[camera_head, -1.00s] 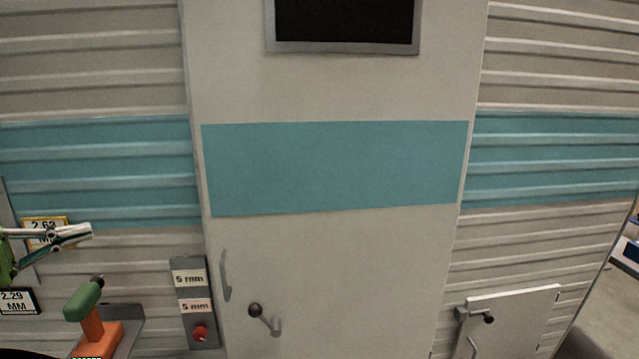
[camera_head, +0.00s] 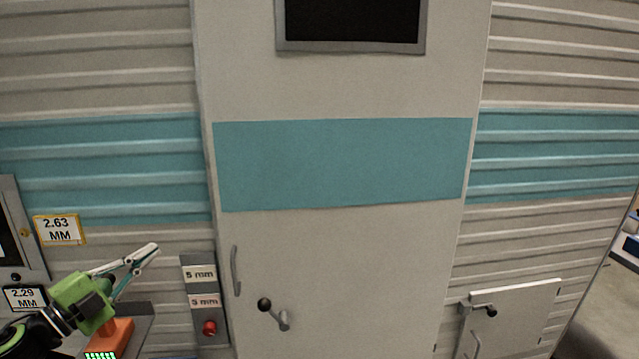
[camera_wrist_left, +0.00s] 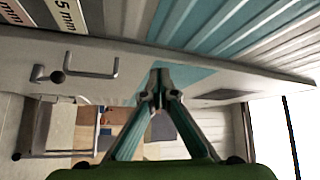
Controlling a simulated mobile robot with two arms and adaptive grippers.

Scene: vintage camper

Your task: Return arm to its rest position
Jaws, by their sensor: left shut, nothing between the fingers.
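My left gripper (camera_head: 146,256) shows at the lower left of the head view, its arm coming in from the left. It is shut and empty, its fingertips pointing right and slightly up, in front of the camper wall left of the door. In the left wrist view the two fingers of this gripper (camera_wrist_left: 158,88) meet at their tips, with nothing between them. My right gripper is not in view.
The pale camper door (camera_head: 340,260) has a handle (camera_head: 236,270) and a lever with a black knob (camera_head: 272,313). A grey panel with a red button (camera_head: 209,328) is beside it. An orange block (camera_head: 112,338) is partly hidden behind my arm. A hatch (camera_head: 512,320) is at right.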

